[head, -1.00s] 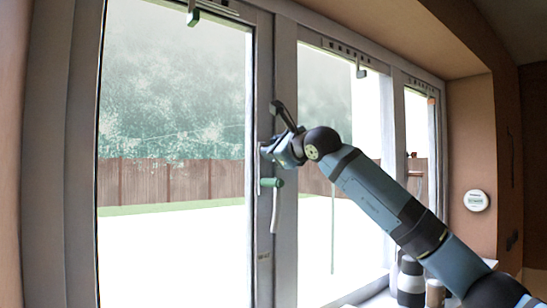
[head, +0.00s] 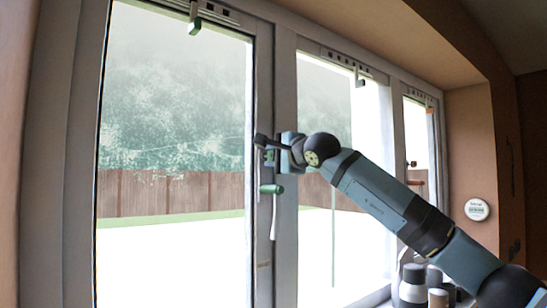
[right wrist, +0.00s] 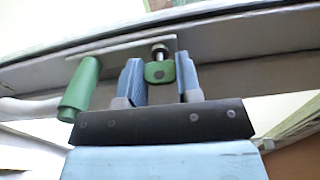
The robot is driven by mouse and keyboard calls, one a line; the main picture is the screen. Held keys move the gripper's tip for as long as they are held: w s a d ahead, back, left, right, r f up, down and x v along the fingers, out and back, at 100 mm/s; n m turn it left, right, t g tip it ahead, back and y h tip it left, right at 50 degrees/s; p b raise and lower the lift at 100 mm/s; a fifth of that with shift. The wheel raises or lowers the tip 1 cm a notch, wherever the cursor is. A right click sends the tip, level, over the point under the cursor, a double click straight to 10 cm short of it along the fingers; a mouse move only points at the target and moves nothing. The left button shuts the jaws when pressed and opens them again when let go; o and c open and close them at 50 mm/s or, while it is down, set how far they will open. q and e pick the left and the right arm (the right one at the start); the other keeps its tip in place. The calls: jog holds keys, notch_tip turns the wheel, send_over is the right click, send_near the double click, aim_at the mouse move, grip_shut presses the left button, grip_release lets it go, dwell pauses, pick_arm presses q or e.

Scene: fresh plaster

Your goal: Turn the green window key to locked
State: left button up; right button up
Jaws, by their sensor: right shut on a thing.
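The green window key (right wrist: 160,72) is a small green tab with a dark hole, on a metal barrel in the window's handle plate (right wrist: 112,50). In the right wrist view it sits between the blue fingers of my right gripper, which is shut on it. In the head view my right gripper (head: 271,155) is at the upright frame between the left and middle panes and hides the key. The window handle has a green grip (head: 271,189) just below the gripper and a pale lever hanging down. The green grip also shows in the right wrist view (right wrist: 80,88), left of the fingers. My left gripper is out of view.
A dark-topped white container (head: 412,283) and a brown jar (head: 438,297) stand on the sill below my right arm. A round white device (head: 477,209) is on the right wall.

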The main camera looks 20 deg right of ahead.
jog(key=shift+n, duration=0.3)
jog(key=o, duration=0.9)
jog(key=shift+s+d+f+b, duration=0.1)
jog(key=shift+s+d+b, duration=0.15)
jog(key=shift+s, duration=0.25)
jog(key=b+v, duration=0.3)
jog(key=v, duration=0.9)
jog(key=shift+s, duration=0.35)
